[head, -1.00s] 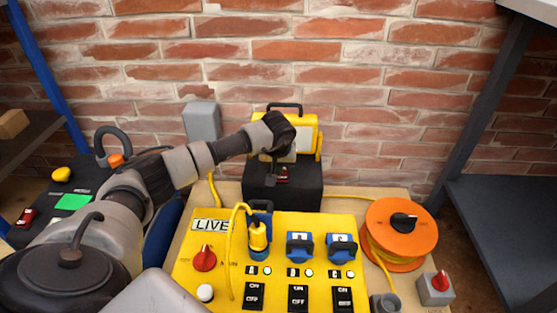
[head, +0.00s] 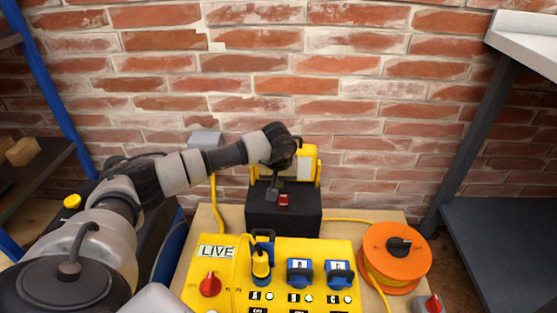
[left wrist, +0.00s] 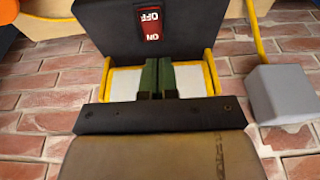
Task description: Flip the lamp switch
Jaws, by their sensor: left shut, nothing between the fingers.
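The lamp (head: 307,165) is a yellow work light with a pale panel, standing on a black box (head: 308,219) against the brick wall. Its red rocker switch (head: 284,200) is on the box; in the left wrist view the switch (left wrist: 152,27) shows upside down, marked OFF and ON. My left gripper (head: 271,194) is shut and empty in front of the lamp, just left of the switch in the head view. In the left wrist view its green-edged fingertips (left wrist: 157,76) lie together below the switch, apart from it in the picture. My left wrist hides part of the lamp. My right gripper is out of view.
A yellow panel (head: 220,268) marked LIVE, with blue sockets and a red knob, stands in front of the box. An orange cable reel (head: 394,258) is at right. A grey wall box (head: 206,140) is behind my arm. A dark bench (head: 505,225) stands far right.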

